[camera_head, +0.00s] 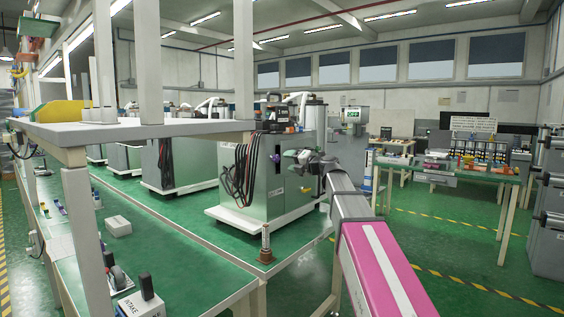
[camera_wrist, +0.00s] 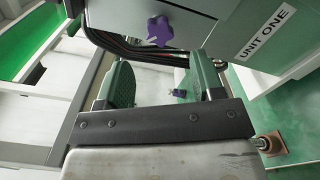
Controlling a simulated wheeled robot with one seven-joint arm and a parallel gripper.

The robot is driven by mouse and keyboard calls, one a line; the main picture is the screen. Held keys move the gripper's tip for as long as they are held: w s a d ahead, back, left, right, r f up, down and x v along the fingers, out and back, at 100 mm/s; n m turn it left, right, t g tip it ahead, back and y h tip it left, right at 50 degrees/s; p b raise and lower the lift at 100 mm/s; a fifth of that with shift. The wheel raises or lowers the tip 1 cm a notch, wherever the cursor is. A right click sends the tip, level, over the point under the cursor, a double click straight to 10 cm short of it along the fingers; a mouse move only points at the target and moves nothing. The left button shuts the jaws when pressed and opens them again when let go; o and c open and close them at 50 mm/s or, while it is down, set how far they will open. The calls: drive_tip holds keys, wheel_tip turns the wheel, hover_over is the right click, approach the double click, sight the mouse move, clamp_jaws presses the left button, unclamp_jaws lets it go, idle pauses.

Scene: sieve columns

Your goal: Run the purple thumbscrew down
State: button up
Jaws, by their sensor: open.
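A purple star-shaped knob (camera_wrist: 159,29) sits on the face of the grey-green unit labelled UNIT ONE (camera_wrist: 268,35), just beyond my fingertips in the wrist view. A smaller purple piece (camera_wrist: 178,93) shows farther off, between my fingers. I cannot tell which matches which. My gripper (camera_wrist: 162,65) is open, with two green-padded fingers apart and nothing held. How far each screw is driven in cannot be told.
Black hoses (camera_head: 240,170) hang down the unit's left side. The unit stands on a green bench (camera_head: 200,228). A white shelf (camera_head: 130,130) with posts is at left. A brown post-like piece (camera_head: 266,243) stands at the bench corner.

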drive_tip(key=shift+v, duration=1.55)
